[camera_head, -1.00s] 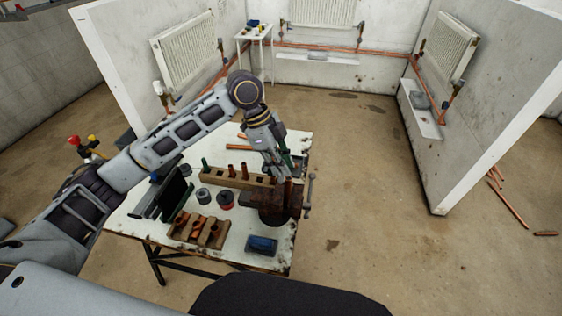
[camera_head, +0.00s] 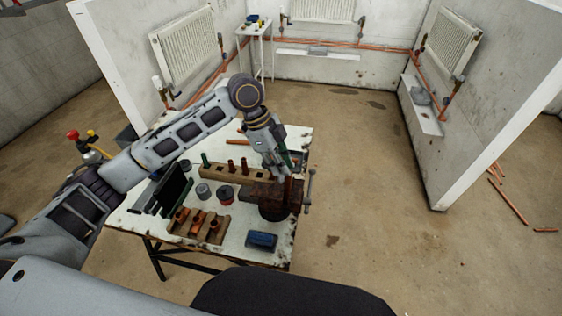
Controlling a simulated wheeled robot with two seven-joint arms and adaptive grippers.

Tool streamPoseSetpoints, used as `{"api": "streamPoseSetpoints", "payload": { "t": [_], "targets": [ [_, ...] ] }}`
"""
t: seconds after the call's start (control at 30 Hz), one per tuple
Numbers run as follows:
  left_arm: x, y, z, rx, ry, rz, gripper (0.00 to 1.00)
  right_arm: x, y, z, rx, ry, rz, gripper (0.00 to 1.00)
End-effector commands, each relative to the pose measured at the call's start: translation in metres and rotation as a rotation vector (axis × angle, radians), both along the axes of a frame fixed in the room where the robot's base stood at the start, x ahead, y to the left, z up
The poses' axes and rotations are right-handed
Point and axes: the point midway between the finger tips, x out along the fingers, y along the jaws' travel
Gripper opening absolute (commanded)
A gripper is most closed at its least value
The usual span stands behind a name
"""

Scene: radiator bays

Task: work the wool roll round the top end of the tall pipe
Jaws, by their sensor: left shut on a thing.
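The tall pipe (camera_head: 289,190) is a copper pipe standing upright in the jaws of the rusty brown vise (camera_head: 258,196) at the table's right side. My left gripper (camera_head: 284,168) comes down from above and is at the pipe's top end. Its fingers are shut on the wool roll, which is too small and too covered by the fingers to make out. Whether the wool touches or surrounds the pipe cannot be told. My right gripper is not in view.
The white worktable (camera_head: 222,246) holds a wooden block with upright pipes (camera_head: 232,173), a wooden fitting rack (camera_head: 198,226), grey and red-brown round tins, and a blue object (camera_head: 261,241) at the front. The vise handle (camera_head: 308,190) sticks out at right.

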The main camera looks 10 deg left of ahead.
Motion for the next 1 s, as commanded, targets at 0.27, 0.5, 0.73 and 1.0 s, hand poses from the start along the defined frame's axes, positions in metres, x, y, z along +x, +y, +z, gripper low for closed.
{"api": "streamPoseSetpoints", "payload": {
  "t": [0.27,0.5,0.73,1.0],
  "targets": [
    [0.0001,0.0001,-0.0048,0.000,-0.001,0.000,0.00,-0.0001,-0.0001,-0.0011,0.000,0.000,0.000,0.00],
    [0.0000,0.0001,-0.0046,0.000,0.000,0.001,0.00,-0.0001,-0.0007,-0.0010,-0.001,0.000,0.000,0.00],
    [-0.0003,0.0002,-0.0067,0.001,0.002,0.001,0.00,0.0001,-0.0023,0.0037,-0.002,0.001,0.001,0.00],
    [-0.0001,0.0002,-0.0103,0.000,0.000,0.001,0.00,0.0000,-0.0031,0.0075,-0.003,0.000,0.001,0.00]
  ]
}}
